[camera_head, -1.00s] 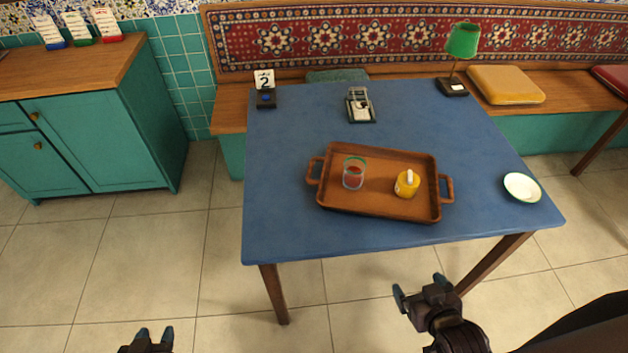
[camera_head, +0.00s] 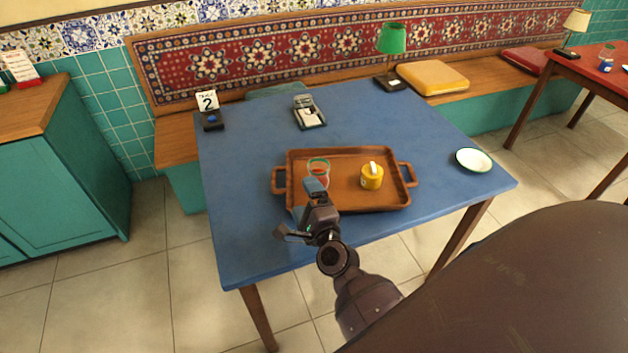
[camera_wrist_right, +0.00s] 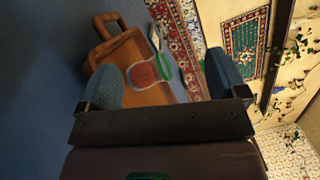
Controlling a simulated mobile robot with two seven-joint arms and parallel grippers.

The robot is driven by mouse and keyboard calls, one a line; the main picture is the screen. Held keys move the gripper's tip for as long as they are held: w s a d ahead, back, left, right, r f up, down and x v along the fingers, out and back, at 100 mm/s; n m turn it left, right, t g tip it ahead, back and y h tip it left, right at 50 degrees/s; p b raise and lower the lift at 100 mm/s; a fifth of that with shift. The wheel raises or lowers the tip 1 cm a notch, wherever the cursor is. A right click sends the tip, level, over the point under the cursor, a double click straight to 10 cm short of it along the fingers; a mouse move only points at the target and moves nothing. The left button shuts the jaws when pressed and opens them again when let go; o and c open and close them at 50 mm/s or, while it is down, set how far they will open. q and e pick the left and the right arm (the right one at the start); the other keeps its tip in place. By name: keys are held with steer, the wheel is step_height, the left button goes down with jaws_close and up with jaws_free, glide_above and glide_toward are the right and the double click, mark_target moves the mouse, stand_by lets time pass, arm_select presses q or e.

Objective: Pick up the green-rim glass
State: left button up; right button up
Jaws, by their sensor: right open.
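The green-rim glass (camera_head: 318,168) stands on the left part of the brown tray (camera_head: 352,206) on the blue table, with something red inside. My right gripper (camera_head: 300,210) is open at the tray's near left side, in front of the glass. One fingertip overlaps the lower part of the glass in the head view. In the right wrist view the gripper (camera_wrist_right: 166,84) has its two fingers apart. The glass (camera_wrist_right: 143,76) shows beyond and between them, with its green rim to the right; no contact is visible. My left gripper is not in view.
A white bowl (camera_head: 474,159) is at the table's right edge. The table's left side is clear.

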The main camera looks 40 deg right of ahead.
steer(key=d+m+h, duration=0.1)
steer(key=m, duration=0.4)
steer(key=d+f+m+g+h, duration=0.1)
steer(key=m+h, duration=0.1)
steer(key=m, duration=0.3)
steer(key=d+m+g+h, duration=0.1)
steer(key=d+m+h, duration=0.1)
steer(key=m, duration=0.2)
steer(key=shift+w+f+m, duration=0.35)
steer(key=shift+w+m, duration=0.05)
steer(key=m, duration=0.2)
steer(key=d+m+g+h, duration=0.1)
steer(key=shift+s+f+m, duration=0.1)
steer(key=shift+f+m, duration=0.3)
glide_toward(319, 165)
steer(key=shift+w+d+r, duration=0.35)
steer(key=shift+w+r, duration=0.4)
steer(key=shift+w, duration=0.15)
steer(key=shift+x, duration=2.9)
steer(key=c, duration=1.1)
steer(key=shift+r, duration=0.2)
